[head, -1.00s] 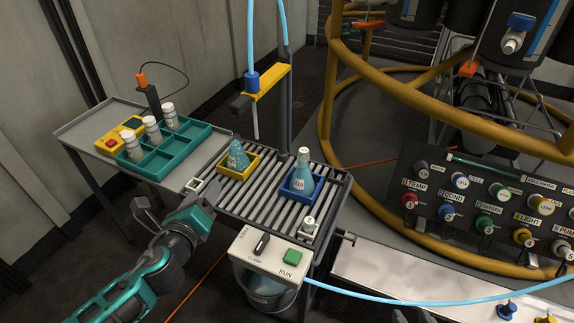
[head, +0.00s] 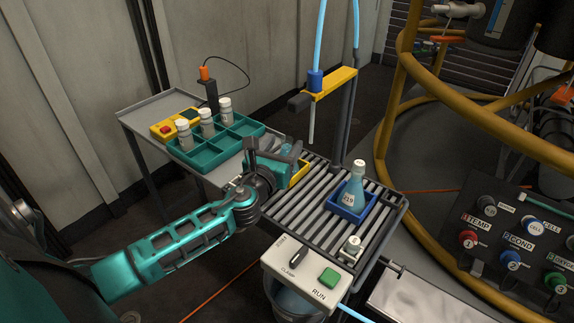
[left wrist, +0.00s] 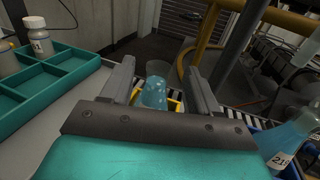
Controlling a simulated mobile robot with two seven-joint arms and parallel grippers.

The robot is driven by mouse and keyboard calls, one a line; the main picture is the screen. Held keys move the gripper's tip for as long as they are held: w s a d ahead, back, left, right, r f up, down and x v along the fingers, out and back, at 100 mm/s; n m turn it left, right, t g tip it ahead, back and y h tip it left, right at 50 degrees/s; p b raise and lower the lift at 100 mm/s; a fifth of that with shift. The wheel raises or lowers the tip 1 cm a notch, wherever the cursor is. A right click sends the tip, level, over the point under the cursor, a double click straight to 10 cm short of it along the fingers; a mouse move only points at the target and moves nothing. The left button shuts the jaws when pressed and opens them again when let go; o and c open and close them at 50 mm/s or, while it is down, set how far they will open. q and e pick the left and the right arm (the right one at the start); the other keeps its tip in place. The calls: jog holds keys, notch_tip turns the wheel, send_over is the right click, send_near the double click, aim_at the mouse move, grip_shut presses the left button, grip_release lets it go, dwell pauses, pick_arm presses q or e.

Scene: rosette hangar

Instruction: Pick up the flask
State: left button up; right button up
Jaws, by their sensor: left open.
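A blue speckled flask (left wrist: 156,92) stands in a yellow square holder (head: 300,172) on the slatted rack (head: 290,215). In the head view my left gripper hides most of this flask. A second blue flask (head: 354,190) with a white label and stopper stands upright in a blue holder (head: 349,214) to the right; part of it shows in the left wrist view (left wrist: 284,146). My left gripper (head: 288,158) is open at the yellow holder. In the left wrist view, the speckled flask appears between its fingers (left wrist: 159,78); I cannot tell whether they touch it. My right gripper is not in view.
A teal tray (head: 195,158) with white-capped bottles lies to the left on a grey table. A yellow-topped dispenser arm (head: 329,83) with a hanging tube rises behind the rack. A control box (head: 306,278) with a green button is at the front.

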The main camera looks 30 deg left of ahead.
aim_at(289, 138)
pick_arm(q)
jog(key=b+x, duration=0.1)
jog(key=x, duration=0.4)
jog(key=shift+f, duration=0.15)
grip_shut()
dwell(0.4)
